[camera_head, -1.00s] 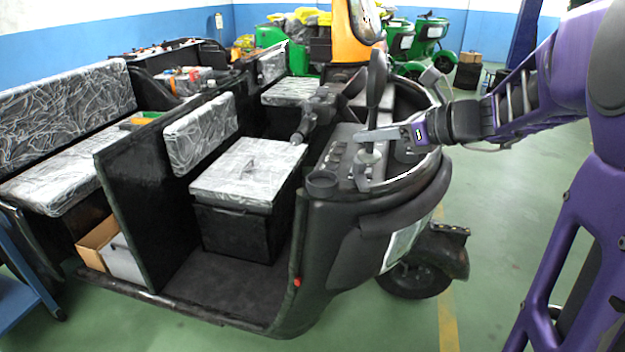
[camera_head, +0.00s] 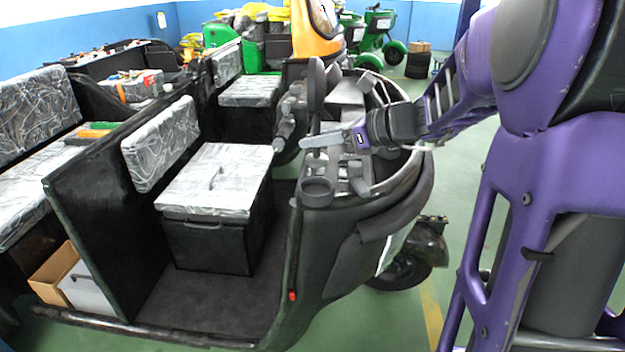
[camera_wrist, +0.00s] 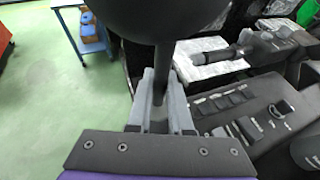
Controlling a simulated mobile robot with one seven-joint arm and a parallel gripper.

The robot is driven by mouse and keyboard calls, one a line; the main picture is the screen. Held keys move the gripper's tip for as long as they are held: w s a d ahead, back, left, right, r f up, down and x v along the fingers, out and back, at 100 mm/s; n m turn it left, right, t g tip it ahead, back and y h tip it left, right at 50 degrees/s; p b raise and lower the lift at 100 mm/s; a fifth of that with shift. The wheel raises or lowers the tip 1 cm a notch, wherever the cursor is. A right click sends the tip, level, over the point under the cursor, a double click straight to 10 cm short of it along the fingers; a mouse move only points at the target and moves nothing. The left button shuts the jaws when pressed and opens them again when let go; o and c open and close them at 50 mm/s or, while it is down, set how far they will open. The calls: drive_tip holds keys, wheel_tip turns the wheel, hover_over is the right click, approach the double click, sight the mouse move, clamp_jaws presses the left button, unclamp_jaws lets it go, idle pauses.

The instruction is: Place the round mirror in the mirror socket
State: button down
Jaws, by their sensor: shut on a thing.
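The round mirror (camera_head: 317,84) is dark and seen nearly edge-on in the head view, upright on a thin stem. My gripper (camera_head: 318,141) is shut on the stem below the disc, above the rickshaw's front dash. In the wrist view, the mirror's dark disc (camera_wrist: 175,14) fills the top, with its stem running down between the fingers of my gripper (camera_wrist: 160,88). A dark round cup-like fitting (camera_head: 317,188) sits on the dash edge, below the gripper in the head picture. I cannot tell whether it is the mirror socket. The stem's lower end is not clear.
The handlebar grip (camera_head: 287,128) is just left of the gripper. A switch panel (camera_wrist: 245,115) lies at right in the wrist view. A seat box (camera_head: 215,185) stands inside the cab. A blue cart (camera_wrist: 88,45) stands on the open green floor.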

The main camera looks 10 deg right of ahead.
wheel_tip(320, 180, down, 7)
drive_tip(key=shift+b, duration=0.6)
drive_tip(key=shift+f, duration=0.2)
drive_tip(key=c, duration=0.8)
unclamp_jaws()
drive_tip(key=shift+c, duration=0.2)
drive_tip(key=shift+s+d+r, duration=0.15)
drive_tip(key=shift+d+r, duration=0.1)
drive_tip(key=shift+r, duration=0.1)
drive_tip(key=p+v, duration=0.1)
drive_tip(key=v, duration=1)
drive_tip(key=shift+s, duration=0.25)
